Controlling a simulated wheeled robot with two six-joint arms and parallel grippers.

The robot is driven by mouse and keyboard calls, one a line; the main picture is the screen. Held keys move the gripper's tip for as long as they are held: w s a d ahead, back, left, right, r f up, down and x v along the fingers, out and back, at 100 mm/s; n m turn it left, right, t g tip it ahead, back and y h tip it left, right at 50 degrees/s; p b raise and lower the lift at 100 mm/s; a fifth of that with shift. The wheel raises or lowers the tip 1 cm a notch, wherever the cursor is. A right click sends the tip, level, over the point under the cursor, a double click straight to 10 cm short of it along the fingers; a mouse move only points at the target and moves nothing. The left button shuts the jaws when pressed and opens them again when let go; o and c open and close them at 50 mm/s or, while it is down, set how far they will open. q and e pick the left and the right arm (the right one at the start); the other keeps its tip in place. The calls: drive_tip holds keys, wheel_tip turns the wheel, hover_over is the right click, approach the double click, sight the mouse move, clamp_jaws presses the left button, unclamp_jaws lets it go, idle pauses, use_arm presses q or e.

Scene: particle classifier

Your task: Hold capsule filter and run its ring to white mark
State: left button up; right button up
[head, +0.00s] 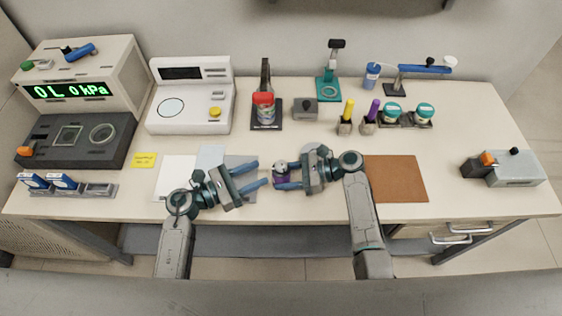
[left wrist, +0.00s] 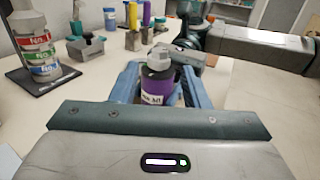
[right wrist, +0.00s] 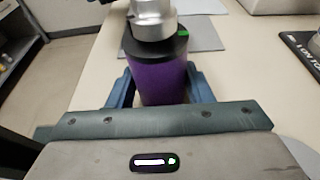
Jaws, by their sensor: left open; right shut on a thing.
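The capsule filter (head: 282,176) has a purple body, a dark ring and a silvery metal top, and it looks upright. My right gripper (head: 276,175) is shut on its purple body. In the right wrist view the body (right wrist: 161,82) sits between the fingers, and the dark ring (right wrist: 155,47) above carries a green mark (right wrist: 183,33). My left gripper (head: 263,172) is open and empty, facing the filter from the left. I cannot make out the white mark on the ring.
Grey and white mats (head: 176,180) lie under the left gripper, and a brown mat (head: 402,182) lies on the right. The front table edge is close.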

sight(277, 165)
use_arm(q)
drive_tip(key=x, duration=0.8)
drive_tip(key=shift+w+d, duration=0.1)
drive_tip(key=shift+d, duration=0.05)
drive_tip(key=shift+c, duration=0.2)
drive_tip(key=c, duration=0.7)
